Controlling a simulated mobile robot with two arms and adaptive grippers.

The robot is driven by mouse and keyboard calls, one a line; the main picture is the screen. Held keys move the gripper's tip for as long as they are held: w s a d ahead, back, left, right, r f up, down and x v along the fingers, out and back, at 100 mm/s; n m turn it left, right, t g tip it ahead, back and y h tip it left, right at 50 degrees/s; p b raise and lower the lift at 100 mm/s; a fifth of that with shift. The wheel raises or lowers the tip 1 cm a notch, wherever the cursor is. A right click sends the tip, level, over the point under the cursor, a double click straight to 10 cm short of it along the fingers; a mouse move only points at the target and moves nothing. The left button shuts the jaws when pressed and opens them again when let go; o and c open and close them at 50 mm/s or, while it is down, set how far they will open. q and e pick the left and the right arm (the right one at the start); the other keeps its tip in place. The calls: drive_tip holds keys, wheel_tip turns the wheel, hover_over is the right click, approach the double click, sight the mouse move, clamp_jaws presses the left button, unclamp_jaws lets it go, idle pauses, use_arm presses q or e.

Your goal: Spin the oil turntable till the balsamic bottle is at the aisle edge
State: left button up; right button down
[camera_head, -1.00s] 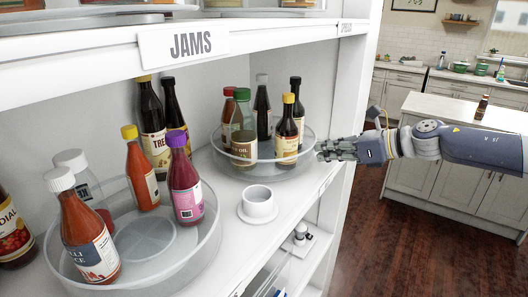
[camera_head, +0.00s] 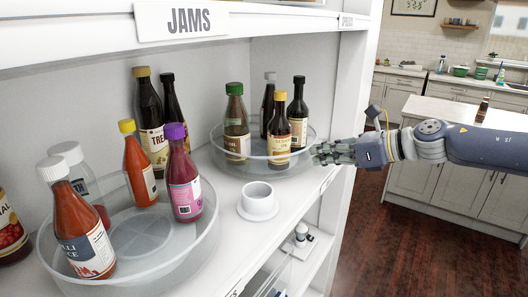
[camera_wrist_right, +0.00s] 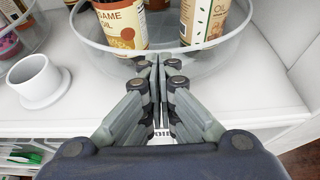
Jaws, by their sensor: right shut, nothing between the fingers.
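The oil turntable (camera_head: 262,165) is a clear round tray at the right end of the shelf. It holds a green-capped bottle (camera_head: 236,125), a yellow-capped bottle (camera_head: 279,135), a black-capped bottle (camera_head: 298,115) and a grey-capped dark bottle (camera_head: 267,108). I cannot tell which is the balsamic. My right gripper (camera_head: 318,154) is shut and empty at the turntable's right, aisle-side rim. In the right wrist view its fingertips (camera_wrist_right: 162,66) are at the rim, in front of a sesame oil label (camera_wrist_right: 122,22) and an oil bottle (camera_wrist_right: 205,20). My left gripper is not in view.
A white cup on a saucer (camera_head: 258,204) stands on the shelf in front of the turntable. A second clear turntable (camera_head: 196,240) with sauce bottles is at the left. The shelf's right upright (camera_head: 342,90) is close to my arm. The aisle floor (camera_head: 400,250) is clear.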

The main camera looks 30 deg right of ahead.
sight(296, 162)
drive_tip(key=shift+s+a, duration=0.15)
drive_tip(key=shift+a, duration=0.15)
drive_tip(key=shift+s+a+r, duration=0.1)
drive_tip(key=shift+s+a, duration=0.05)
drive_tip(key=shift+a, duration=0.35)
drive_tip(key=shift+s+a, duration=0.15)
drive_tip(key=shift+a, duration=0.35)
drive_tip(key=shift+s+a, duration=0.25)
drive_tip(key=shift+a, duration=0.95)
